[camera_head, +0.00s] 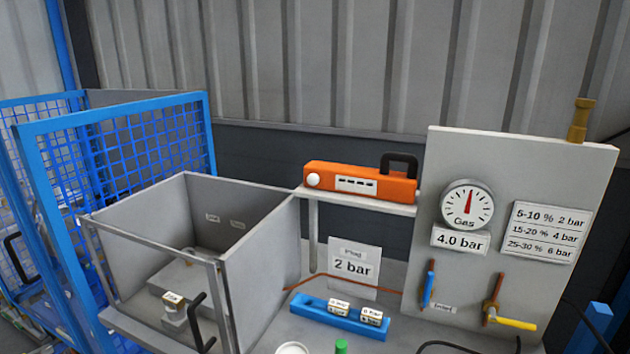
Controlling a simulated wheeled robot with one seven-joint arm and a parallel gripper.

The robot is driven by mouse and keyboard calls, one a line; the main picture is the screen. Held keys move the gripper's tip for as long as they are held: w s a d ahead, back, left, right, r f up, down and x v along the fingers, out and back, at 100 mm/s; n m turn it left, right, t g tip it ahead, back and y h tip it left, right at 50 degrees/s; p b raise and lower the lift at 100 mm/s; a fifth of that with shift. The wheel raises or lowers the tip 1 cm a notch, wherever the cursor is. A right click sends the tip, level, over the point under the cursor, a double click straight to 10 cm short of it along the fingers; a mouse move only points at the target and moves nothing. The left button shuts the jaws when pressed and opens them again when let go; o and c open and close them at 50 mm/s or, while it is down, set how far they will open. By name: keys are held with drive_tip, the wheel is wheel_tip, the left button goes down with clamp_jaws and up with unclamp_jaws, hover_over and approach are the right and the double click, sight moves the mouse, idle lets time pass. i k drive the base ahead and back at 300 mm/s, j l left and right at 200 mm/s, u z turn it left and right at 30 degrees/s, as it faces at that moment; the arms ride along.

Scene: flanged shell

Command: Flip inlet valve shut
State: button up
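A grey upright panel (420,240) at the right carries two valves. The left valve has a blue lever (428,289) standing nearly upright, in line with the copper-coloured pipe behind it. A small label (441,309) sits just right of it; its print is too small to read surely, though it may say "Inlet". The right valve has a yellow lever (514,323) lying roughly level, across its short upright pipe. My gripper is not in view.
An open grey box (260,265) with a black handle (199,322) stands at left, beside blue mesh fencing (140,150). An orange device (360,184) rests on a shelf. A blue block (312,315) and a "2 bar" sign (353,267) stand left of the panel. Black cables lie at lower right.

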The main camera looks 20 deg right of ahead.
sight(427, 294)
drive_tip(key=z, duration=1.25)
